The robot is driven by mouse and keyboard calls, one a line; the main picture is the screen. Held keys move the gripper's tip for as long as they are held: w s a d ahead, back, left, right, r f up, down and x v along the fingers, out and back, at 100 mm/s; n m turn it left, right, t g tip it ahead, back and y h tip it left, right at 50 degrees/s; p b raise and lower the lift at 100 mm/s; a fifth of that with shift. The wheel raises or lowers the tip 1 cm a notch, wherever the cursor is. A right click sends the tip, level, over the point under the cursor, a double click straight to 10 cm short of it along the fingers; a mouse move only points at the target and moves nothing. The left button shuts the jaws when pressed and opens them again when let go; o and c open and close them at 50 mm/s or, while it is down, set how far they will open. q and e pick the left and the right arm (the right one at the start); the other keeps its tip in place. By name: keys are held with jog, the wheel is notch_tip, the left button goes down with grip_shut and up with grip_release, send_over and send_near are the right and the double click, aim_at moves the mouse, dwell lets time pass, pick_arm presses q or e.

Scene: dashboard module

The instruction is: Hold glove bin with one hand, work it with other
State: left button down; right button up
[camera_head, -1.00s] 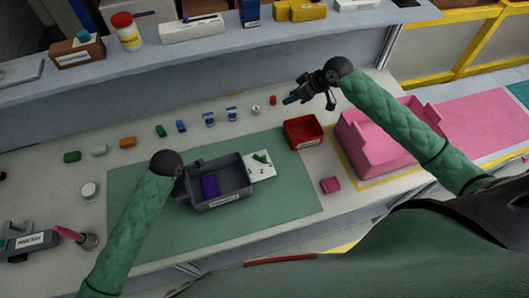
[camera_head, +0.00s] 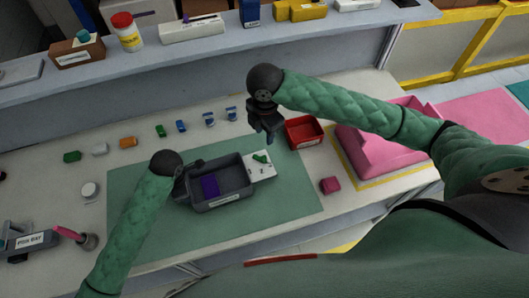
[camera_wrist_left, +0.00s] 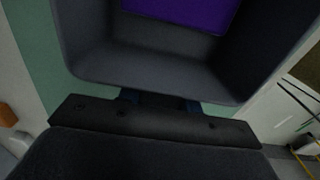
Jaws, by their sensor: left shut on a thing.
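A white card with a green piece (camera_head: 260,157) lies against the bin's right side. A red bin (camera_head: 303,145) and a pink block (camera_head: 330,185) stand to the right. Several small coloured items line the back. The green mat (camera_head: 285,195) is clear at right.

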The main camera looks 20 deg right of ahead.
jog(key=f, duration=0.1)
send_near(260, 157)
jog(key=f, duration=0.2)
jog(key=s+f, duration=0.1)
jog(key=f, duration=0.1)
jog(key=d+f, duration=0.1)
jog(key=shift+s+f, duration=0.2)
jog(key=shift+f, duration=0.2)
grip_shut()
